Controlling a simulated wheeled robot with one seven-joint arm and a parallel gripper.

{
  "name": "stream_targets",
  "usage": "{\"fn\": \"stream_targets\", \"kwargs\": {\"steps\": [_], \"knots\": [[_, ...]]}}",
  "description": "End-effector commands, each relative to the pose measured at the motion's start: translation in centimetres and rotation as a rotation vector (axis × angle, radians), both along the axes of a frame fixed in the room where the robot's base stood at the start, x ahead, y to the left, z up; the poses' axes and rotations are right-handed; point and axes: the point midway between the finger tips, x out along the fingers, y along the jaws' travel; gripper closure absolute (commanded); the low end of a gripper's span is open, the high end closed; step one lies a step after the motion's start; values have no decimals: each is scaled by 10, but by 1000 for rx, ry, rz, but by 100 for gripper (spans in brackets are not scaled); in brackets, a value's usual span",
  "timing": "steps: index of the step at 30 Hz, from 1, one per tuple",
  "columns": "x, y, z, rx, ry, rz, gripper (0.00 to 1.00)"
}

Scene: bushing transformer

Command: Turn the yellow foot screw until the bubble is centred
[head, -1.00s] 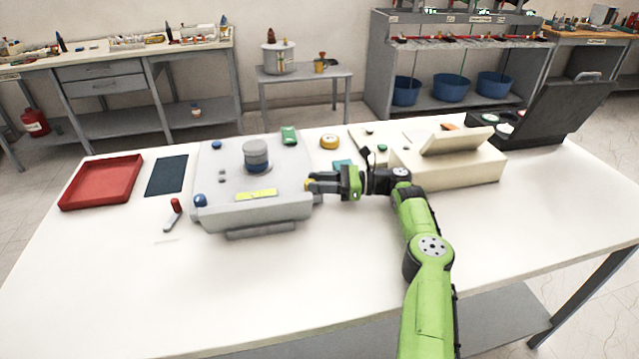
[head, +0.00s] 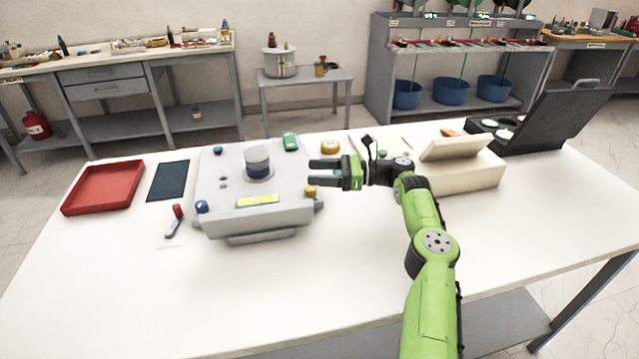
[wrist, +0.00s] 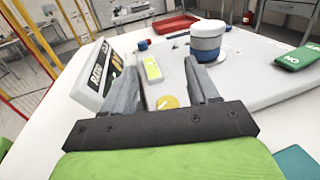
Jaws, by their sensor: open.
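The yellow foot screw (head: 311,191) sits at the right front corner of the grey instrument base (head: 225,185). My gripper (head: 312,172) is open and empty, with its fingers pointing left, just above the screw in the picture. In the wrist view the yellow screw (wrist: 167,102) shows between the spread fingers, close to the palm, and no finger visibly touches it. The yellow-green level vial (head: 258,200) lies along the front of the base and also shows in the wrist view (wrist: 152,69). Its bubble is too small to place.
A grey and blue cylinder (head: 258,162) stands on the base. Blue knobs (head: 201,207) sit at other corners. A green block (head: 291,142), a yellow roll (head: 329,146) and a cream console (head: 455,168) are nearby. The table front is clear.

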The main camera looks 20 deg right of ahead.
Motion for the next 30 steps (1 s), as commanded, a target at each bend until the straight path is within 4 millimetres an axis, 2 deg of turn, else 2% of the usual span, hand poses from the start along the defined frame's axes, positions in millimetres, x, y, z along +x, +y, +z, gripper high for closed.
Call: {"fn": "stream_targets", "kwargs": {"steps": [1,6,16,17,19,20,22,24,25,27,30], "knots": [[0,0,17,-1,-3,0,41],[0,0,44,0,0,1,41],[0,0,48,1,2,1,41],[1,2,48,-6,-1,3,41],[4,19,52,-76,-27,29,41],[6,33,53,-137,-51,48,41],[11,77,54,-348,-144,128,41],[12,119,48,-611,-277,241,41],[11,132,44,-720,-337,295,41],[5,149,35,-960,-476,425,41],[-6,146,31,-1265,-665,625,41]]}}
